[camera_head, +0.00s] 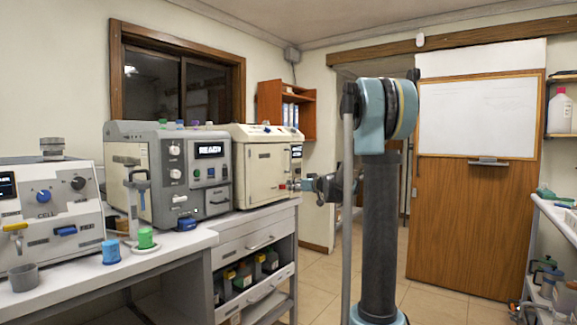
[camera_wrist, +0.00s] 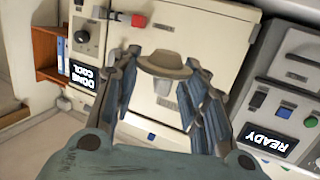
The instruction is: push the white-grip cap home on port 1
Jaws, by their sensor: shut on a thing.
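In the wrist view my gripper (camera_wrist: 163,70) is shut on the white-grip cap (camera_wrist: 165,64). A wide grey-brown disc shows at the fingertips, with a pale grip (camera_wrist: 163,88) between the fingers. Behind it is the cream front of a machine (camera_wrist: 215,40). The disc hides whatever lies directly behind it, so I cannot tell whether it touches a port. I see no label that marks port 1. In the head view my gripper (camera_head: 309,185) is at the right front of the cream machine (camera_head: 262,170); the cap cannot be made out there.
A red fitting (camera_wrist: 138,19) on a grey stem sticks out of the cream front near the cap. A grey machine (camera_head: 165,175) with a READY display stands beside it on the bench (camera_head: 185,248).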

